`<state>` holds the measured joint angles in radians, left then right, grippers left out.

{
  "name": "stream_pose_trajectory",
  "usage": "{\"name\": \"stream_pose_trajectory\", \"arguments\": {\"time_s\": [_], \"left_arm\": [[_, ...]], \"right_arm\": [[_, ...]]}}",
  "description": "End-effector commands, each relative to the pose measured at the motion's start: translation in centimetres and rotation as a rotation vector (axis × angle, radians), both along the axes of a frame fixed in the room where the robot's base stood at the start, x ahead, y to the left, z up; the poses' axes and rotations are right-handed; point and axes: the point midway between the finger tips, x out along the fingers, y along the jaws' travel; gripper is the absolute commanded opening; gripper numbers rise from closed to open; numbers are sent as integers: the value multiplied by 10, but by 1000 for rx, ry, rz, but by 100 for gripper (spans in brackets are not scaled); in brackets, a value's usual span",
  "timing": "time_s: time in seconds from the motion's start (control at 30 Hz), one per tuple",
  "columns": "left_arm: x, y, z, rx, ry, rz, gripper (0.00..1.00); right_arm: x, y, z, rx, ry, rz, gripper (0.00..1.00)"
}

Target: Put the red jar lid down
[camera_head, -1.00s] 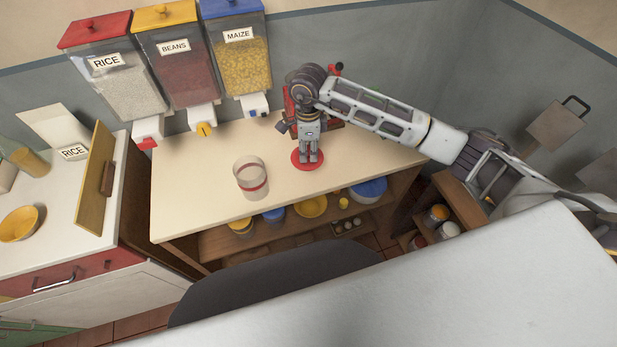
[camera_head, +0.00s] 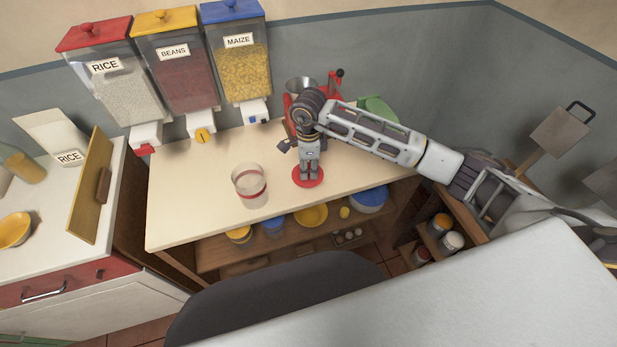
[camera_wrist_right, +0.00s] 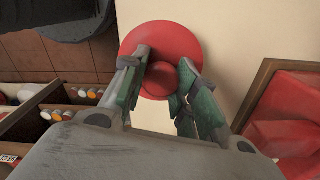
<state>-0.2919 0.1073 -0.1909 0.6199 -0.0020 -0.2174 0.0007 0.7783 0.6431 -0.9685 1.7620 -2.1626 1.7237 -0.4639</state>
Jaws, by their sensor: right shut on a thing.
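The red jar lid (camera_head: 308,181) is a flat disc with a knob, at the front part of the cream counter top (camera_head: 195,190). My right gripper (camera_head: 309,174) points down over it and is shut on the lid's knob. In the right wrist view the lid (camera_wrist_right: 160,45) shows with its round knob between the fingers of my right gripper (camera_wrist_right: 163,80). I cannot tell whether the lid touches the counter or hangs just above it. A clear glass jar (camera_head: 250,187) with a red band stands upright to the left of the lid, apart from it. My left gripper is out of view.
Dispensers of rice (camera_head: 115,90), beans (camera_head: 178,85) and maize (camera_head: 240,70) hang on the wall behind. A red machine with a metal funnel (camera_head: 301,84) and a green item (camera_head: 378,107) stand behind my right arm. The counter left of the jar is clear.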

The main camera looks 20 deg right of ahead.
Motion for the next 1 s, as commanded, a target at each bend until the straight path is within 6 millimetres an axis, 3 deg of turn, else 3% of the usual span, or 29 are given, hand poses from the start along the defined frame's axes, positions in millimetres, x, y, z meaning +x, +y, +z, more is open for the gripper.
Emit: {"name": "stream_pose_trajectory", "arguments": {"time_s": [0.37, 0.63, 0.83, 1.0], "left_arm": [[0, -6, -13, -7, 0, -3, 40], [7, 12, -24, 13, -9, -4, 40], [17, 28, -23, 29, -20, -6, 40], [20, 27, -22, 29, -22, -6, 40]], "right_arm": [[-1, 0, -23, 0, 2, 1, 13], [0, 0, -47, 0, 1, 0, 13], [0, 0, -50, 0, 0, 0, 13], [0, 0, -50, 0, 0, 0, 13]]}}
